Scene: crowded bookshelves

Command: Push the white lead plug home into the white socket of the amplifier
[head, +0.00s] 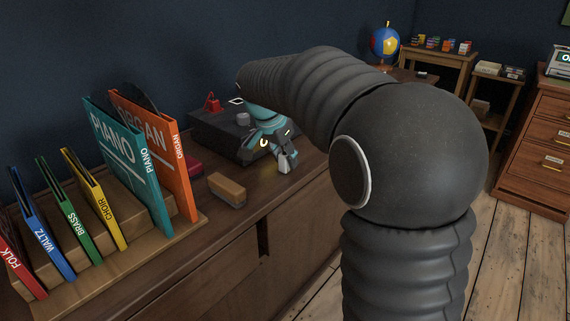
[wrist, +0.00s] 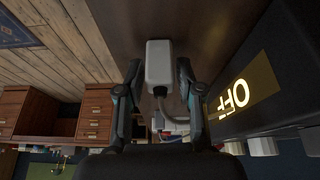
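The white lead plug (wrist: 159,62) is between the two fingertips of my gripper (wrist: 160,72) in the wrist view. The fingers flank its sides closely and look shut on it. A pale cable (wrist: 166,100) curves from the plug back between the fingers. In the head view my gripper (head: 272,142) is in front of the dark amplifier (head: 205,130), with a white piece at its tip. The amplifier (wrist: 228,55) fills the right of the wrist view, with a glowing OFF panel (wrist: 243,93). The plug is apart from it. I cannot make out the white socket.
A tan and dark block (head: 227,190) lies on the wooden cabinet top (head: 262,208). An orange Organ book (head: 168,160) and teal Piano book (head: 133,165) stand to the left in a wooden rack. A red object (head: 212,103) and a grey knob (head: 243,119) are on the amplifier.

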